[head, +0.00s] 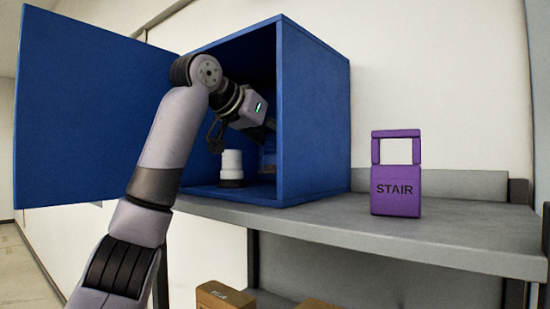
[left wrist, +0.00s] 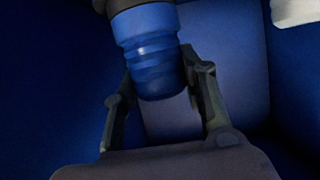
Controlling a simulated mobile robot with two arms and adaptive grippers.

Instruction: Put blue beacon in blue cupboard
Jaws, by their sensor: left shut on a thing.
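The blue cupboard (head: 313,125) stands on a grey shelf with its door (head: 85,110) swung open to the left. My left arm reaches into it, and my left gripper (head: 241,138) is inside. In the left wrist view my left gripper (left wrist: 157,70) is shut on the blue beacon (left wrist: 150,45), with a finger on each side of its ribbed blue body. The beacon's dark base shows at the top of that view. In the head view the blue beacon (head: 267,156) is partly hidden by the cupboard's right wall. I cannot tell whether its base touches the cupboard floor.
A white beacon (head: 231,165) with a dark base stands on the cupboard floor, left of the blue one. A purple padlock-shaped block (head: 396,190) marked STAIR stands on the grey shelf (head: 350,215) to the right. Cardboard boxes (head: 224,296) are below the shelf.

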